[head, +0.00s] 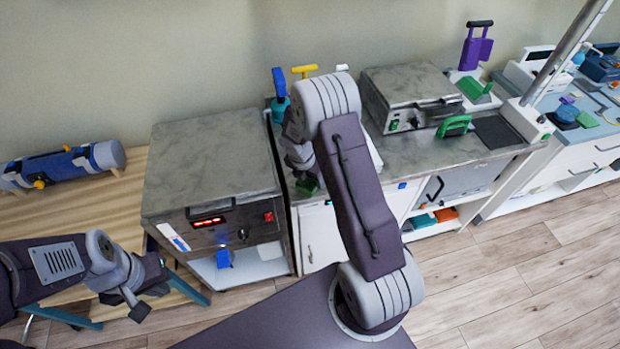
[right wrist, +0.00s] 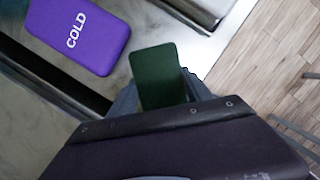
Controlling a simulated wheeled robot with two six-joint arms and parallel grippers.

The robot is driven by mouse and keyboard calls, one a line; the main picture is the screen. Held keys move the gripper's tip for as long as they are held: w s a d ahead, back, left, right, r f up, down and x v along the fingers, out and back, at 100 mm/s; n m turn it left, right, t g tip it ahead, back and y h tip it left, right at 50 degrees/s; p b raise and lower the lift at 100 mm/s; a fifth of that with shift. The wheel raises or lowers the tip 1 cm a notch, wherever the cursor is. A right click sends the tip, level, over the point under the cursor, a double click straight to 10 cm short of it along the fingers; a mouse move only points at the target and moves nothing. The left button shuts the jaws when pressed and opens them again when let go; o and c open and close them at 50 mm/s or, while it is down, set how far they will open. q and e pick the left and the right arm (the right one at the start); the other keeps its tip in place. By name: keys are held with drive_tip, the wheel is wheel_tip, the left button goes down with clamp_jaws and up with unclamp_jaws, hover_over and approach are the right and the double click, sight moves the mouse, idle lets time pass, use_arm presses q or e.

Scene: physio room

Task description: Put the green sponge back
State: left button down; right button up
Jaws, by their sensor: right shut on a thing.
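The green sponge (right wrist: 157,78) is dark green in the right wrist view, held upright in the jaws of my right gripper (right wrist: 165,95). In the head view a small dark green patch, likely the sponge (head: 307,186), shows at the counter's front left, beside my right arm. My right gripper (head: 303,176) is mostly hidden behind that arm there. Whether the sponge touches the counter is hidden. My left gripper (head: 146,297) is at the lower left in the head view, open and empty, in front of the wooden table.
A purple pack marked COLD (right wrist: 80,32) lies left of the sponge in the right wrist view. A grey-topped unit (head: 210,155) with a red display stands left of the counter (head: 425,155). A steel-fronted box (head: 410,92) stands on the counter. Floor (head: 520,260) is clear at right.

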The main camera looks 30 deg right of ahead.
drive_tip(key=shift+s+f, duration=0.1)
drive_tip(key=o, duration=1.3)
drive_tip(key=p+v, duration=0.2)
drive_tip(key=v, duration=1)
drive_tip(key=s+a+r+m+y, duration=0.1)
drive_tip(key=s+a+m, duration=0.3)
drive_tip(key=s+m, duration=0.4)
drive_tip(key=s+a+m+y, duration=0.1)
drive_tip(key=s+a+m, duration=0.3)
drive_tip(key=m, duration=1.2)
drive_tip(key=s, duration=0.4)
drive_tip(key=shift+s+r+m+y, duration=0.25)
drive_tip(key=shift+r+m+y, duration=0.05)
drive_tip(key=shift+r+y, duration=0.1)
